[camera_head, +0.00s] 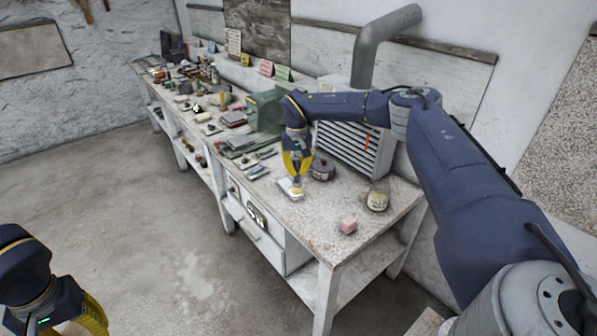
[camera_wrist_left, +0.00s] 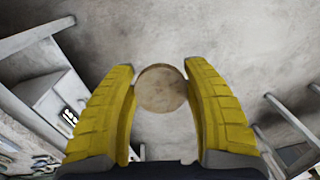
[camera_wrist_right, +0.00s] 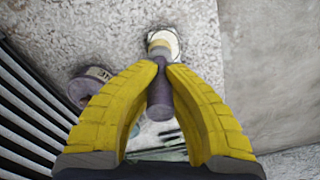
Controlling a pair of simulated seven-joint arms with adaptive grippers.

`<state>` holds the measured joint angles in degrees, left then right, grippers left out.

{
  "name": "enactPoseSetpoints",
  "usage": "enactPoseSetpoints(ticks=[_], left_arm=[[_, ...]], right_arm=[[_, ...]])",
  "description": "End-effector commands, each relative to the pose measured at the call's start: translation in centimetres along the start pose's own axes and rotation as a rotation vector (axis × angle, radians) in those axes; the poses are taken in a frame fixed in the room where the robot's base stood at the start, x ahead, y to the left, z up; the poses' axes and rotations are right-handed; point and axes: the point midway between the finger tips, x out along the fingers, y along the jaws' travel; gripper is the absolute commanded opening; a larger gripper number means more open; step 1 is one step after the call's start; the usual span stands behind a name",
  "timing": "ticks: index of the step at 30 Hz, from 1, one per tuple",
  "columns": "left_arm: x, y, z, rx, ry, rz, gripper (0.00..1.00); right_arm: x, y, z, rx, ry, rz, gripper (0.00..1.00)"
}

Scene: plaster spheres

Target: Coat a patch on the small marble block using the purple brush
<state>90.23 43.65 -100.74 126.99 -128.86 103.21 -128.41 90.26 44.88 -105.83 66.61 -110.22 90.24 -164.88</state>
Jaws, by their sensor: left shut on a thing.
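My right gripper (camera_head: 297,172) is shut on the purple brush (camera_wrist_right: 160,98), over the front part of the workbench. The brush points down and its pale bristle end meets a small whitish block (camera_head: 287,190) lying on the bench top; the block also shows in the right wrist view (camera_wrist_right: 168,38). Whether the bristles press on it is hard to tell.
A purple round pot (camera_head: 322,169) stands just right of the brush. A slatted grey unit (camera_head: 350,150) stands behind. Many tools crowd the far bench.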

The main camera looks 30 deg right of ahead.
Motion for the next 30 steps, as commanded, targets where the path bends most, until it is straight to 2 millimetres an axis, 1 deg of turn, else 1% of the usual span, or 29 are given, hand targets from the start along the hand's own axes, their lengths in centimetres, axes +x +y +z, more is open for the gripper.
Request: enactPoseSetpoints(ticks=[11,22,30], left_arm=[[0.0,0.0,0.0,0.0,0.0,0.0,0.19],[0.0,0.0,0.0,0.0,0.0,0.0,0.19],[0.0,0.0,0.0,0.0,0.0,0.0,0.19]], right_arm=[[-0.1,-0.1,-0.1,0.0,0.0,0.0,0.0],[-1.4,0.4,1.0,0.0,0.001,-0.001,0.0],[-1.4,0.4,1.0,0.0,0.0,-0.001,0.0]])
